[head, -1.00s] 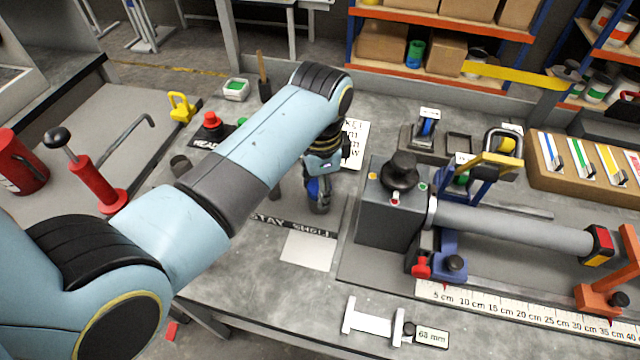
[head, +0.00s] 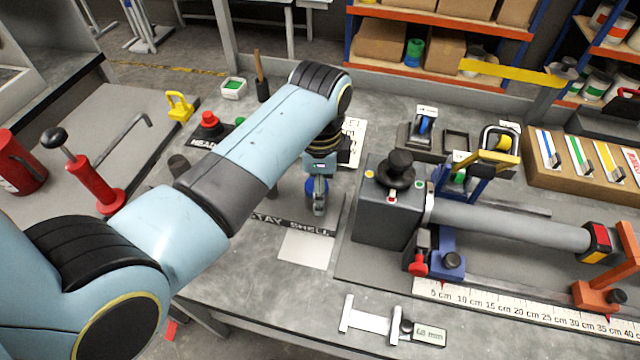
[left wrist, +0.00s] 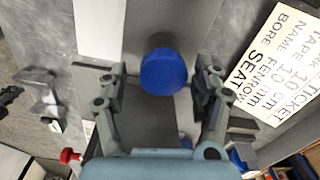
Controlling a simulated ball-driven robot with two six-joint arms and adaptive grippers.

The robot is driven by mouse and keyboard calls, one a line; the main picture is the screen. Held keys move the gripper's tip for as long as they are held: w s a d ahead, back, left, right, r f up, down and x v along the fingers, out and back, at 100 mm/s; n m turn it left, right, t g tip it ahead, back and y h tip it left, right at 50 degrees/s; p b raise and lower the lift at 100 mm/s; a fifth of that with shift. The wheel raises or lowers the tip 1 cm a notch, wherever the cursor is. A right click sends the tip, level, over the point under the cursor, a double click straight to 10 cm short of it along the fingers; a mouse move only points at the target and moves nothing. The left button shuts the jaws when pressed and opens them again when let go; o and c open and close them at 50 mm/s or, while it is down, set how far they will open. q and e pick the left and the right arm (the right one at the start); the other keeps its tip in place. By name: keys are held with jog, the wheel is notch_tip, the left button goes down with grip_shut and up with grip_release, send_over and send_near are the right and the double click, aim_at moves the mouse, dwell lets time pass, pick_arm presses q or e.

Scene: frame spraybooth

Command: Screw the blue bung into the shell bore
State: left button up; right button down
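The blue bung (left wrist: 163,72) shows as a round blue disc between the two fingers of my left gripper (left wrist: 160,88) in the left wrist view. Grey gaps show on both sides of it, so the fingers look open around it and apart from it. In the head view the left gripper (head: 318,205) points down over the bench behind the STAY SHELL strip, and blue (head: 317,186) shows among its fingers. The long grey tube (head: 510,225), apparently the shell, lies level at the right beside a grey block (head: 385,220). Its bore opening is hidden. My right gripper is out of view.
A blue clamp stand (head: 450,250) and an orange stand (head: 595,293) flank the tube above a centimetre ruler (head: 530,310). A white gauge (head: 370,322) lies in front. A red plunger tool (head: 95,190) stands left. A white ticket (left wrist: 270,65) lies beside the gripper.

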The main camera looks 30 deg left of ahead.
pick_arm(q)
jog(key=shift+a, duration=0.2)
jog(key=shift+r, duration=0.25)
notch_tip(320, 180, up, 12)
jog(key=shift+s+d+f, duration=0.15)
jog(key=shift+f, duration=0.1)
